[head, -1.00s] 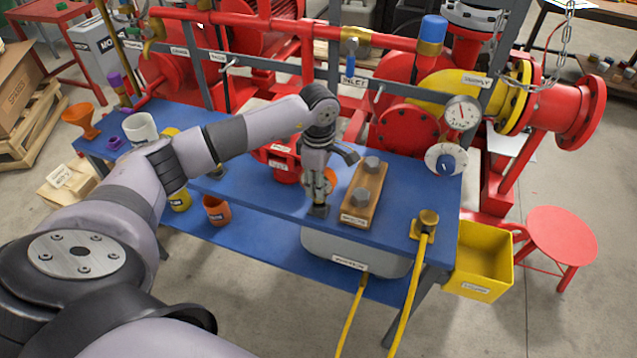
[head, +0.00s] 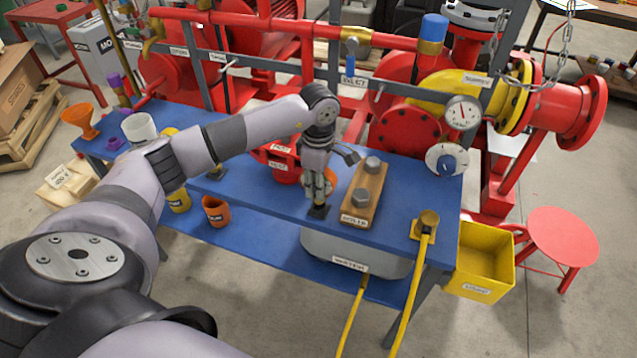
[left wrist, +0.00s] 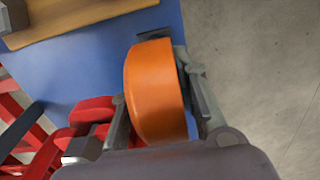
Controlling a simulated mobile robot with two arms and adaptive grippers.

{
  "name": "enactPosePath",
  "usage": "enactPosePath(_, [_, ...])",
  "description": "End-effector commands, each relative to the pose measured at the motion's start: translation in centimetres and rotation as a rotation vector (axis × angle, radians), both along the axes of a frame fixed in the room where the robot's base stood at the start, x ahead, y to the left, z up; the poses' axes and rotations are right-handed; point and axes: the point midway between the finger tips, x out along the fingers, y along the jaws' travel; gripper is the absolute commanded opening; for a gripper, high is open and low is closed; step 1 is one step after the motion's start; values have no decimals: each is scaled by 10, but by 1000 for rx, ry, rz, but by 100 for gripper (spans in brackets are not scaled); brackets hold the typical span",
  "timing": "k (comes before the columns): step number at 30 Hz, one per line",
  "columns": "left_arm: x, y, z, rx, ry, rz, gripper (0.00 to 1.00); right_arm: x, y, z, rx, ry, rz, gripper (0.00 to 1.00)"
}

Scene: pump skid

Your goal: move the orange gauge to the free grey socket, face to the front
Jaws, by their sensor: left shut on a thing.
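My left gripper (head: 318,192) points down at the front edge of the blue bench and is shut on the orange gauge. In the left wrist view the gauge (left wrist: 155,92) is a thick orange disc between the two fingers. In the head view the gripper hides most of the gauge (head: 332,180). A small dark square plate (head: 319,212) lies right below the gripper. I cannot tell whether the gauge touches it. Another dark plate with a brass fitting (head: 217,173) is farther left, partly behind my arm. My right gripper is not in view.
A wooden holder (head: 351,216) with two grey knobs stands just right of the gripper. A brass fitting with a yellow hose (head: 428,222) is at the bench's right end. Red pump parts (head: 283,162) stand behind. A yellow bin (head: 484,262) stands to the right.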

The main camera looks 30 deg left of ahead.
Motion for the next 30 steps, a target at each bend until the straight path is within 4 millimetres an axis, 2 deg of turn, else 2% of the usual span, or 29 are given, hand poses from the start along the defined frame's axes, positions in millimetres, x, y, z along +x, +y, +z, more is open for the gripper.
enactPosePath(30, [0, 0, -23, 0, -1, 1, 0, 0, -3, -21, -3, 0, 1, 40])
